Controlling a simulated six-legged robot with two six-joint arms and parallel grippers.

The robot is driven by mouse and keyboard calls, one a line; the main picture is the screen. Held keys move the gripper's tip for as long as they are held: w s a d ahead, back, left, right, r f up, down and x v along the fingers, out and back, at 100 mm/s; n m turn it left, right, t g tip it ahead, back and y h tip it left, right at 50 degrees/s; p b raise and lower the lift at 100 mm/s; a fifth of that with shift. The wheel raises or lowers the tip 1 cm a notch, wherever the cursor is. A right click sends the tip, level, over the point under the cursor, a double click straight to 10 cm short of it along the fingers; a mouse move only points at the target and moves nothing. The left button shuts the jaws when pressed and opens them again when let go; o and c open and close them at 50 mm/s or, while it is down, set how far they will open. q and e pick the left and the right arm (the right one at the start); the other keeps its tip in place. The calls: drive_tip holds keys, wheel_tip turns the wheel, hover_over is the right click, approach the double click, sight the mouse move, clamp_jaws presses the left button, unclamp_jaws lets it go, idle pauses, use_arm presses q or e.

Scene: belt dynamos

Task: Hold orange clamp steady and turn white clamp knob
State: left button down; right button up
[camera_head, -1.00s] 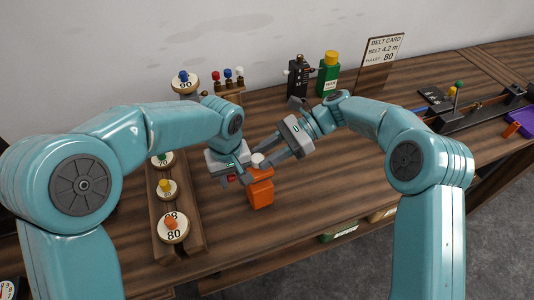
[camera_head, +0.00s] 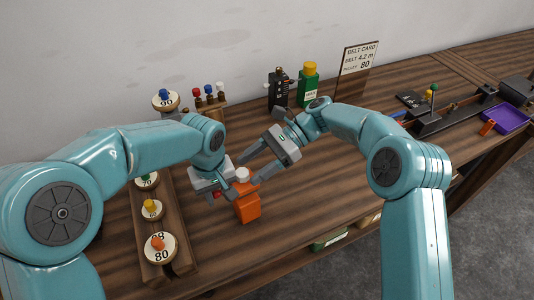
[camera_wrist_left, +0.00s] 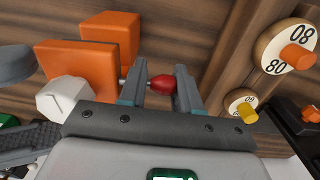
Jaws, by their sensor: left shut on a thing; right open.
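The orange clamp (camera_head: 248,206) stands on the wooden bench, with its white knob (camera_head: 242,174) on top. In the left wrist view the orange clamp (camera_wrist_left: 85,68) and the white faceted knob (camera_wrist_left: 62,99) are left of the fingers. My left gripper (camera_head: 213,194) is beside the clamp. In the left wrist view its fingers (camera_wrist_left: 160,88) are shut on a red grip (camera_wrist_left: 163,84), joined to the clamp by a thin pin. My right gripper (camera_head: 249,167) is open, its fingers spread by the white knob; I cannot tell whether they touch it.
A wooden rack of numbered pulleys (camera_head: 158,247) lies left of the clamp. A black device (camera_head: 278,90), a green bottle (camera_head: 308,88) and the belt card (camera_head: 358,58) stand behind. A long black rig (camera_head: 455,112) and purple tray (camera_head: 505,117) are at right. Bench right of the clamp is clear.

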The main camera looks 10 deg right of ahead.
drive_tip(key=v, duration=1.1)
drive_tip(key=shift+r, duration=0.1)
use_arm(q)
drive_tip(key=c, duration=0.7)
unclamp_jaws()
drive_tip(key=shift+r, duration=0.1)
